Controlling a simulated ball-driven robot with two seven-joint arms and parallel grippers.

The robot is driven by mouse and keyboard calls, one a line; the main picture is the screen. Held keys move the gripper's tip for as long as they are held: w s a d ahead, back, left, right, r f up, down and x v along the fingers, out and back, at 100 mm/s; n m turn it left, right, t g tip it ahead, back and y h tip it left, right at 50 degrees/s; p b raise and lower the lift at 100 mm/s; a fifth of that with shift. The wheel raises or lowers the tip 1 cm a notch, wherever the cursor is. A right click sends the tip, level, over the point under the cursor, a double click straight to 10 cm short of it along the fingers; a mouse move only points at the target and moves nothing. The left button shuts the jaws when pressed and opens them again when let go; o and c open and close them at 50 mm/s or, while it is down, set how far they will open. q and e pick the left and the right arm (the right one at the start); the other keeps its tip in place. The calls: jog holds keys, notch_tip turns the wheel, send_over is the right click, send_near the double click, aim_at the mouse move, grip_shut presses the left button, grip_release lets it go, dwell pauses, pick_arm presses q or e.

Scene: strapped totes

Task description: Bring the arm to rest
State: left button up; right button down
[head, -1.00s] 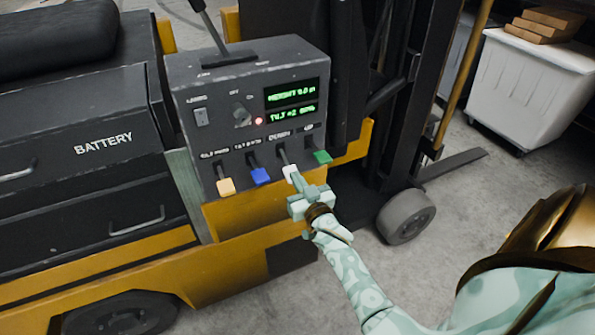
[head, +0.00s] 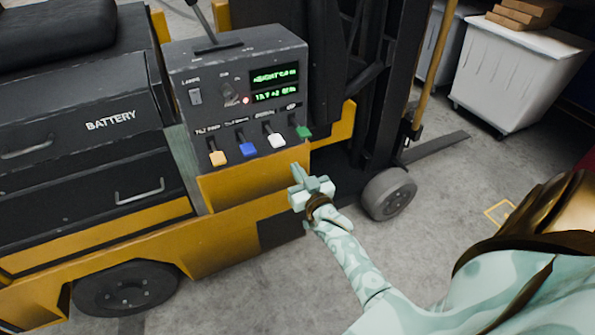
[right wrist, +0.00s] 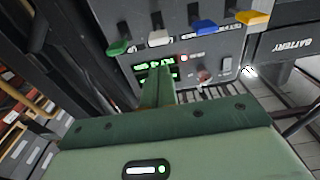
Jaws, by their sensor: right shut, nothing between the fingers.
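My right gripper (head: 301,175) is shut and empty in the head view. It stands in front of the yellow body below the grey control box (head: 240,85), apart from the levers. The white lever (head: 276,139) and green lever (head: 303,131) are just above it; the blue lever (head: 247,149) and yellow lever (head: 217,157) are further left. In the right wrist view my closed fingers (right wrist: 158,85) point toward the box, and the white lever (right wrist: 160,37) shows beyond them. My left gripper is not in view.
The forklift's yellow body (head: 240,230) and black mast stand close to my arm. A front wheel (head: 389,193) is right of the gripper. A white bin (head: 515,75) with boxes stands at the back right. The grey floor between is mostly clear.

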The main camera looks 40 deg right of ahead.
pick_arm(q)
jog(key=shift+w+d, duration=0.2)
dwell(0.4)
